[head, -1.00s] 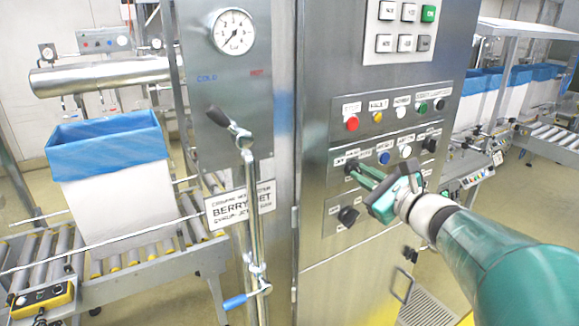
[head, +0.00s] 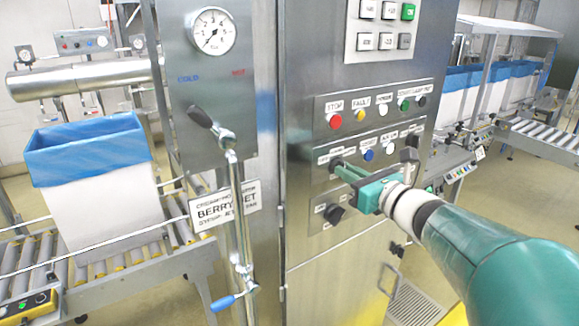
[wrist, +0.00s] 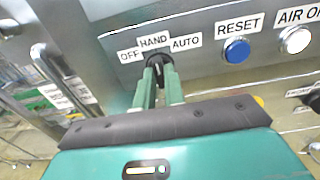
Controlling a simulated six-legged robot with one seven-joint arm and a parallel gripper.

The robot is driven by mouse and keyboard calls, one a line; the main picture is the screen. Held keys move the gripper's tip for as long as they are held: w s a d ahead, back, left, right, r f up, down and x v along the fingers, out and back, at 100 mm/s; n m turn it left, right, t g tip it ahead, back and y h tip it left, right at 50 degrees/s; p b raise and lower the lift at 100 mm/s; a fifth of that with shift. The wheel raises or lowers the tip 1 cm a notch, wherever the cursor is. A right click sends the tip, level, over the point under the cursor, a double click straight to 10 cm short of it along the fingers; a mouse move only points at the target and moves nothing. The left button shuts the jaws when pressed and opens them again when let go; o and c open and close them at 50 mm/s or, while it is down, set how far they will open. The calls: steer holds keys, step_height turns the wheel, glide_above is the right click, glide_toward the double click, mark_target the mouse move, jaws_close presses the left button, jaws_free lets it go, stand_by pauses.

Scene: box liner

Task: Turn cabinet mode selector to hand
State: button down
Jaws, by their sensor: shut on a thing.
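The mode selector (wrist: 155,57) is a small black knob on the steel cabinet panel, under the OFF, HAND and AUTO labels (wrist: 154,41) in the wrist view. My gripper (wrist: 158,72) has its two green fingers closed around the knob, one on each side. In the head view my gripper (head: 339,167) reaches in from the right and its fingertips meet the panel at the left end of the middle control row. The fingers cover most of the knob, so which label it points to is not clear.
The blue RESET button (wrist: 237,50) and white AIR ON button (wrist: 295,39) sit right of the selector. Another black knob (head: 334,214) is below it. A red STOP button (head: 334,121) is above. A lever pipe (head: 232,200) stands left of the cabinet.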

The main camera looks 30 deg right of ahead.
steer(key=shift+r, duration=0.1)
steer(key=c, duration=1.5)
jaws_free()
steer(key=shift+s, duration=0.1)
steer(key=s, duration=1.3)
steer(key=shift+s+d, duration=0.2)
steer(key=shift+s, duration=0.1)
